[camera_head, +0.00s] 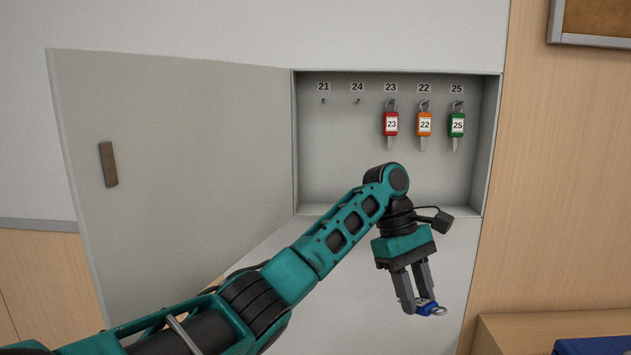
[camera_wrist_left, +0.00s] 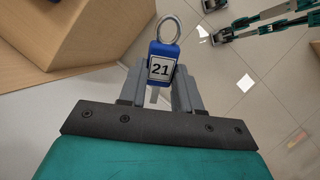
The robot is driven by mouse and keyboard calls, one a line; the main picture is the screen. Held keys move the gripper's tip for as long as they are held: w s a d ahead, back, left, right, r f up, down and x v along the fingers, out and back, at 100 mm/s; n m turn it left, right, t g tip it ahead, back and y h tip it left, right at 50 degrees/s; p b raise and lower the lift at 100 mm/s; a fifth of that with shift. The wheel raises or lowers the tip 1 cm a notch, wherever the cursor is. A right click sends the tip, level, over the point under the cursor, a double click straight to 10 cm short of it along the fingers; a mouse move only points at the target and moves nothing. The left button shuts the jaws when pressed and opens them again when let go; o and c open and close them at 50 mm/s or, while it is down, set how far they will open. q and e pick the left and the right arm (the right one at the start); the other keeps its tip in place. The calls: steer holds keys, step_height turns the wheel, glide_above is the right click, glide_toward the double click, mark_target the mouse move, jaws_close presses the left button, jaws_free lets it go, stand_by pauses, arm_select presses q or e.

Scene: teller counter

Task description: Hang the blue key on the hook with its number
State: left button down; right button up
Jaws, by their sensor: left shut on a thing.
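My left gripper (camera_head: 416,305) is shut on the blue key (camera_head: 429,307) and holds it in the air below the open key cabinet. In the left wrist view the blue key (camera_wrist_left: 162,62) shows a white label with the number 21 and a metal ring pointing away from the gripper (camera_wrist_left: 160,80). In the cabinet (camera_head: 398,186), hook 21 (camera_head: 323,101) and hook 24 (camera_head: 358,101) are empty. The red key 23 (camera_head: 391,124), orange key 22 (camera_head: 424,124) and green key 25 (camera_head: 457,124) hang under their matching numbers. My right gripper is not clearly seen.
The cabinet door (camera_head: 180,150) stands open to the left. A wooden counter (camera_head: 545,325) is at the lower right, with a blue object (camera_head: 592,345) on it. A framed board (camera_head: 598,20) hangs at the upper right.

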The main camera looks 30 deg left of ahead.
arm_select(q)
steer(key=w+a+r+n+t, duration=0.2)
steer(key=a+r+n+t, duration=0.3)
steer(key=r+n, duration=0.45)
steer(key=w+a+r+n+t, duration=0.2)
steer(key=w+r+n+t, duration=0.1)
steer(key=r+n+t, duration=0.6)
steer(key=s+a+r+n+t+y+p, duration=0.1)
steer(key=s+a+r+n+y, duration=0.1)
steer(key=a+r+n+y, duration=0.4)
steer(key=s+a+r+n+t+y+p, duration=0.1)
steer(key=s+a+r+n+t+y, duration=0.15)
steer(key=a+y, duration=0.55)
steer(key=shift+n+g, duration=0.3)
steer(key=shift+g, duration=0.15)
steer(key=shift+f+x, duration=0.2)
steer(key=shift+x, duration=1.3)
steer(key=shift+f+x, duration=0.25)
steer(key=shift+x, duration=1.2)
steer(key=shift+f+x, duration=0.2)
steer(key=shift+x, duration=1.3)
steer(key=shift+w+a+f, duration=0.15)
steer(key=shift+w+f, duration=0.15)
steer(key=shift+w, duration=0.2)
